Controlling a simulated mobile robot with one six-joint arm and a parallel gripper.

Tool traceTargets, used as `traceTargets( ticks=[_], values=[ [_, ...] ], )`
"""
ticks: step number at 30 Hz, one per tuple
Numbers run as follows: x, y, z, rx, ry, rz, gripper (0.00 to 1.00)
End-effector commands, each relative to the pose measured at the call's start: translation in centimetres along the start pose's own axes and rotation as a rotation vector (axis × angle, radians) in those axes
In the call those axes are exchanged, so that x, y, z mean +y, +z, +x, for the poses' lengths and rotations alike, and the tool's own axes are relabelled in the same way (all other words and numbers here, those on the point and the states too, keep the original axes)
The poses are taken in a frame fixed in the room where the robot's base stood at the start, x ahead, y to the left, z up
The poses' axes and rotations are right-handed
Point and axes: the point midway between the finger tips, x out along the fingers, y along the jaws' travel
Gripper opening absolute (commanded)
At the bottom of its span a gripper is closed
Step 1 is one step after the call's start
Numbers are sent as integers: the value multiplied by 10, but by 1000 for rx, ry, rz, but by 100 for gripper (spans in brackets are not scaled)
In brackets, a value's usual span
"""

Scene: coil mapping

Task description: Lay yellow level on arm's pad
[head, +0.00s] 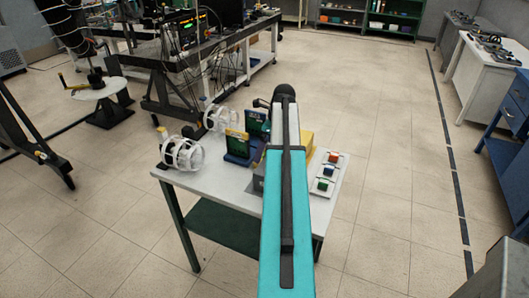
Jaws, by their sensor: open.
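My arm reaches forward over a small white table (228,186), and its teal and white links cover the table's middle. My gripper is not visible; the fingers are hidden beyond the arm. A yellow item (307,146) shows partly just right of the arm, but I cannot tell whether it is the level. I cannot tell whether this plate is the arm's pad.
Two clear cylindrical cages (183,155) stand at the table's left. Blue-green boxes (237,146) are near its middle, and a white tray (327,173) with red, green and blue pieces is at right. A dark equipment frame (165,80) stands behind.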

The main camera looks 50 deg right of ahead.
Motion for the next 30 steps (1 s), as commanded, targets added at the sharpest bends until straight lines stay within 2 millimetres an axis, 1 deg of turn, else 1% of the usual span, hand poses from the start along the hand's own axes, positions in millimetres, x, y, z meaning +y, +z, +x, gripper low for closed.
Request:
traceTargets(
  ticks=[12,18,24,30],
  values=[
    [-1,0,-51,-1,-3,0,100],
    [-1,0,-72,-1,-2,0,100],
    [-1,0,-84,-1,-1,0,100],
    [0,1,-86,-1,0,-1,100]
  ],
)
